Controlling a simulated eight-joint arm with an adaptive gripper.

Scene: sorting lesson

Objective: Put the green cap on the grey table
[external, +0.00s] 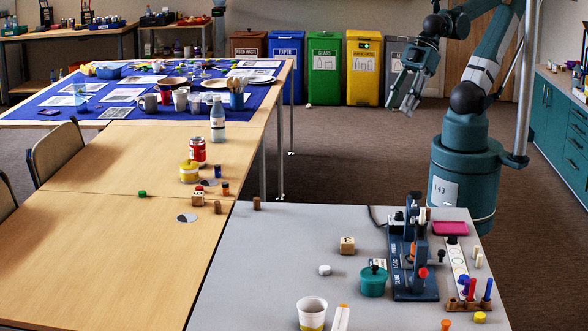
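A small green cap (142,194) lies on the wooden table (90,250), left of the cube and the small cylinders there. The grey table (260,290) stands at the front right and adjoins the wooden table's right edge. My gripper (401,103) hangs high in the upper right, in front of the bins and far from the cap. Its fingers look apart, with nothing visible between them.
A soda can (198,150), a yellow tub (189,173) and a bottle (218,120) stand behind the cap to the right. The grey table bears a blue press (411,262), a teal pot (373,283) and a cup (311,312). Its left part is mostly clear.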

